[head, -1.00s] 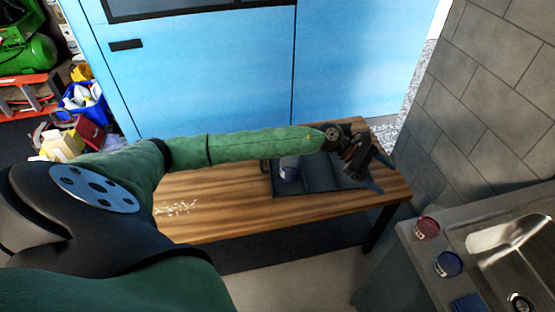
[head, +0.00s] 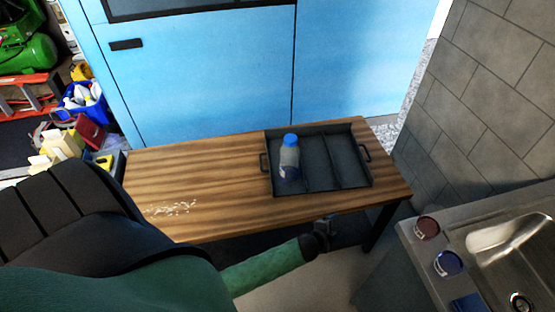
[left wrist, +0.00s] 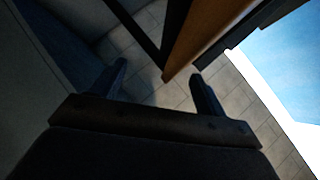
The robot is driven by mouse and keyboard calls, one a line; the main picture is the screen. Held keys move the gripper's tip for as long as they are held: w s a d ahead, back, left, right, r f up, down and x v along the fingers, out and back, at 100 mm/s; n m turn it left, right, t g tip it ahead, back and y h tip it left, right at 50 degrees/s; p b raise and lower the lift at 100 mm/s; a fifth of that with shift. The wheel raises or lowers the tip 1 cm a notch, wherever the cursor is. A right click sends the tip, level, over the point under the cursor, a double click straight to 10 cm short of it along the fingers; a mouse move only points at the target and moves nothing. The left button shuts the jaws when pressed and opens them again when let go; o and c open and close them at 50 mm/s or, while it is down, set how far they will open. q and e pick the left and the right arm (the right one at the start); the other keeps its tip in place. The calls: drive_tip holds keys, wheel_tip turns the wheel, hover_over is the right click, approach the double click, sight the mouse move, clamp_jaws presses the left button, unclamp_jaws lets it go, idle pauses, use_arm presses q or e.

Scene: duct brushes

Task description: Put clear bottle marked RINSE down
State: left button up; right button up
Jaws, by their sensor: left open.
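The clear bottle (head: 289,160) with a blue cap stands upright in the left compartment of the dark divided tray (head: 337,183) on the wooden table. Its lower part has a blue and white label, too small to read here. My left gripper (head: 328,222) is in front of the table's front edge, below and to the right of the bottle and apart from it. In the left wrist view my left gripper (left wrist: 158,85) has its two fingers spread with nothing between them. My right gripper is not in view.
The wooden table (head: 200,170) has white crumbs (head: 172,208) at left front. A sink (head: 510,260) with a red cup (head: 426,228) and a blue cup (head: 447,263) stands at right. A blue cabinet (head: 210,75) is behind.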

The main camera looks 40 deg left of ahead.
use_arm(q)
drive_tip(key=s+f+n+g, duration=0.3)
drive_tip(key=s+f, duration=0.4)
drive_tip(key=s, duration=0.4)
drive_tip(key=s+f+n+g, duration=0.4)
drive_tip(key=s+f, duration=0.4)
drive_tip(key=s, duration=0.3)
drive_tip(key=s+a+f+n+g+y, duration=0.1)
drive_tip(key=s+f+n+g, duration=0.2)
drive_tip(key=s+f, duration=0.4)
drive_tip(key=s+n, duration=0.1)
drive_tip(key=s, duration=0.3)
drive_tip(key=shift+f+n+g, duration=0.25)
drive_tip(key=shift+n+g, duration=0.05)
drive_tip(key=shift+c, duration=0.2)
